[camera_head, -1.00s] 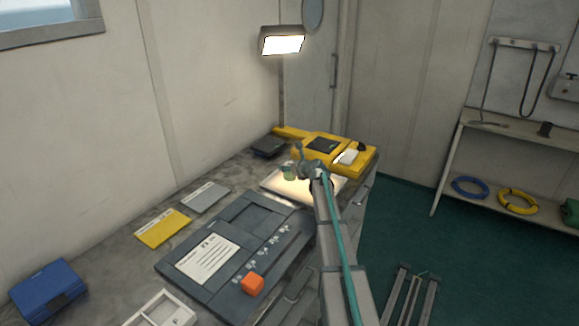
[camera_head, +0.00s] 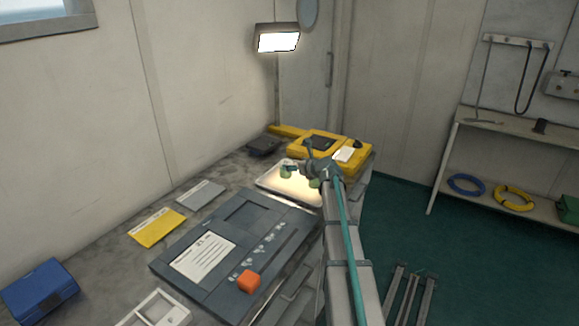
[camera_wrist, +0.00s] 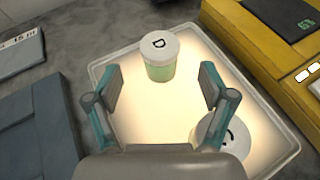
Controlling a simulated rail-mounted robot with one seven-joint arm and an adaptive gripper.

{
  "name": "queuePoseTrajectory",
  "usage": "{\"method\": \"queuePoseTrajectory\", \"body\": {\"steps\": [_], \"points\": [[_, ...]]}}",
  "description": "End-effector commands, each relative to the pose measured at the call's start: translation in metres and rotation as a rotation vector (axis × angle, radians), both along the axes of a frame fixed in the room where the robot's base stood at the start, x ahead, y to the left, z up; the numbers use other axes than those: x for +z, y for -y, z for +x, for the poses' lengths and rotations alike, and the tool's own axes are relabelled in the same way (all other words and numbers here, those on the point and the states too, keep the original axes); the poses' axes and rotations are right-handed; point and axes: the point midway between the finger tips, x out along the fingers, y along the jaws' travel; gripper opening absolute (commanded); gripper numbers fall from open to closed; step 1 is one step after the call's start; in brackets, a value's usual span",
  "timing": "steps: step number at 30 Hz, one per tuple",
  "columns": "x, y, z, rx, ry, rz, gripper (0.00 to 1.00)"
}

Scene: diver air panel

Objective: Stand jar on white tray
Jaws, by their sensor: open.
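The white tray (camera_head: 268,183) glows with warm light on the counter, and it fills the middle of the wrist view (camera_wrist: 135,122). A jar (camera_wrist: 159,57) with a white lid marked "D" and a pale green body stands upright on it, towards its far side. It also shows in the head view (camera_head: 286,171). A second white-lidded jar (camera_wrist: 222,138) is at the tray's near right, partly hidden by my gripper. My gripper (camera_wrist: 160,77) is open and empty, its fingers apart from the "D" jar, which lies just beyond the fingertips in the picture.
A yellow case (camera_head: 330,150) borders the tray behind and to the right. A dark panel (camera_head: 235,240) with an orange block (camera_head: 248,281) lies in front. Yellow (camera_head: 157,228) and grey (camera_head: 200,195) booklets lie left of it. Bare tray surface shows between the jars.

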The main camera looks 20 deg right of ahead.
Motion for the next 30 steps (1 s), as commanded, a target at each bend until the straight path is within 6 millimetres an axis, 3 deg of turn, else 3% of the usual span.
{"method": "queuePoseTrajectory", "body": {"steps": [3, 8, 24, 30], "points": [[0.007, 0.001, -0.018, -0.001, 0.001, 0.000, 0.82], [0.012, 0.003, -0.030, 0.000, 0.000, 0.000, 0.82], [0.014, 0.005, -0.032, -0.002, 0.000, -0.005, 0.82], [0.018, 0.027, -0.039, -0.064, 0.005, -0.134, 0.82]]}}
